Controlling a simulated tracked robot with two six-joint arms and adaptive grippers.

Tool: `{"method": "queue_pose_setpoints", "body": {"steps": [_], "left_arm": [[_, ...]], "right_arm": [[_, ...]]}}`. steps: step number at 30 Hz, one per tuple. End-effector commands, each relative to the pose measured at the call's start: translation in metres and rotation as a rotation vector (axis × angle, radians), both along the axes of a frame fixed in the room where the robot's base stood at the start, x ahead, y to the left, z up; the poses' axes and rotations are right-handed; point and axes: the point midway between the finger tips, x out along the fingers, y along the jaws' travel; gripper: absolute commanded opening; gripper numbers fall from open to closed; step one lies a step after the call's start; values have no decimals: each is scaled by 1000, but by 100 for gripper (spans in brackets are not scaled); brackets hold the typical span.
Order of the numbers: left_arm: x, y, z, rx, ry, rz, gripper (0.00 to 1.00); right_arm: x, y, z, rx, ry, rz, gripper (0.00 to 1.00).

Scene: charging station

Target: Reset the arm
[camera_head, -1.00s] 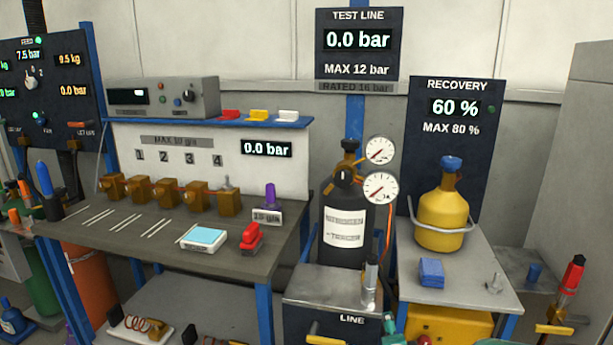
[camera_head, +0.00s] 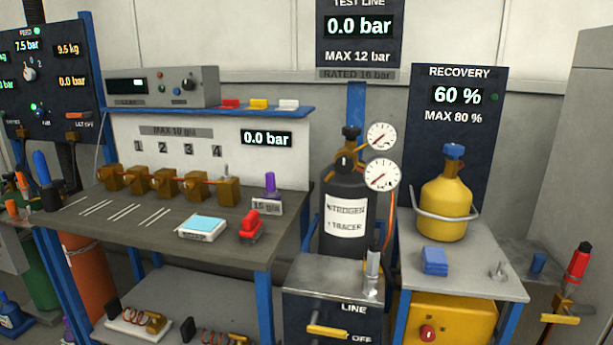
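Neither of my grippers shows in the head view, and I see no part of my arms that I can make out for sure. Whether the grippers are open or shut, and whether they hold anything, is hidden. The workbench (camera_head: 130,232) at left carries a row of brass valve blocks (camera_head: 165,182), a small white device with a light blue top (camera_head: 202,227) and a red-handled fitting (camera_head: 251,226). A black nitrogen tracer cylinder (camera_head: 345,215) with two round gauges stands at centre. A yellow recovery cylinder (camera_head: 445,207) stands to its right.
A blue block (camera_head: 433,261) lies before the yellow cylinder. A line box (camera_head: 310,286) with a yellow lever (camera_head: 327,331) stands at bottom centre. A red-topped brass valve (camera_head: 577,265) is at far right. Coiled copper parts (camera_head: 138,321) lie on the lower shelf. The bench's front middle is bare.

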Motion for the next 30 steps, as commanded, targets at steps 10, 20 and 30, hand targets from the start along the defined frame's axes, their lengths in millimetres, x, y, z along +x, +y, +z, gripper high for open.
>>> {"method": "queue_pose_setpoints", "body": {"steps": [10,20,30], "left_arm": [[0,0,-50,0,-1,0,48],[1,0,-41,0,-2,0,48],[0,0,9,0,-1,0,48]], "right_arm": [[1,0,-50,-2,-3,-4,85],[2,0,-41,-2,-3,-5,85],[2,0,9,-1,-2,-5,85]]}}
